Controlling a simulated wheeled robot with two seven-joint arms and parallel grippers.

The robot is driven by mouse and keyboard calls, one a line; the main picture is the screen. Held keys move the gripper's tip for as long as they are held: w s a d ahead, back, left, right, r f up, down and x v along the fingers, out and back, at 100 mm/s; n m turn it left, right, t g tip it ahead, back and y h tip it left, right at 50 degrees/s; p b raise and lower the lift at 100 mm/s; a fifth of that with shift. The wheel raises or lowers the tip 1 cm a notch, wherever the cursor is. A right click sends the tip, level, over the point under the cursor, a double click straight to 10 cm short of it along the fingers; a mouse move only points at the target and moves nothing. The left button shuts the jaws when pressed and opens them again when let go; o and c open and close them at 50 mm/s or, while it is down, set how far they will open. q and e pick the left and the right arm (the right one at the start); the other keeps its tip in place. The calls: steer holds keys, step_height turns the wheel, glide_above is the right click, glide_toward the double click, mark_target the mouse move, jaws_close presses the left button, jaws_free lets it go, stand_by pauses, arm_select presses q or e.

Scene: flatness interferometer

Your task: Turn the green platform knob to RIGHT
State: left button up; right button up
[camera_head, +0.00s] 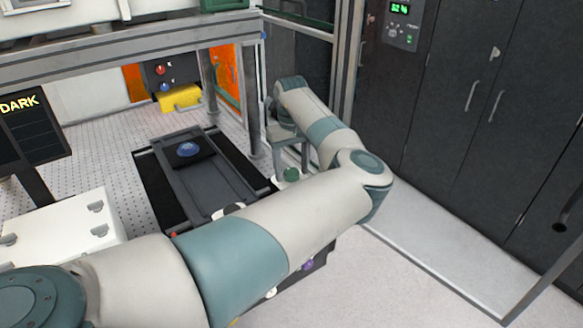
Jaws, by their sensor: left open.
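The green knob (291,175) is small and sits at the right end of the dark platform assembly (215,185). My left arm reaches in from the lower left, bends at the right and comes back, with its left gripper (290,170) pointing down at the green knob. The gripper is open, its fingers apart on the two sides of the knob. I cannot tell whether they touch it. The knob's pointer and any RIGHT marking are too small to read. My forearm hides the near part of the assembly. My right gripper is not in view.
A blue disc (188,149) lies on the platform. A purple knob (307,265) shows below my arm. A grey post (252,115) stands close to the gripper's left. A DARK display (28,125) and a white box (62,240) are at left; dark cabinets (465,100) at right.

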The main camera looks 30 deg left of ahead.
arm_select(q)
steer(key=c, duration=1.1)
steer(key=shift+o, duration=0.2)
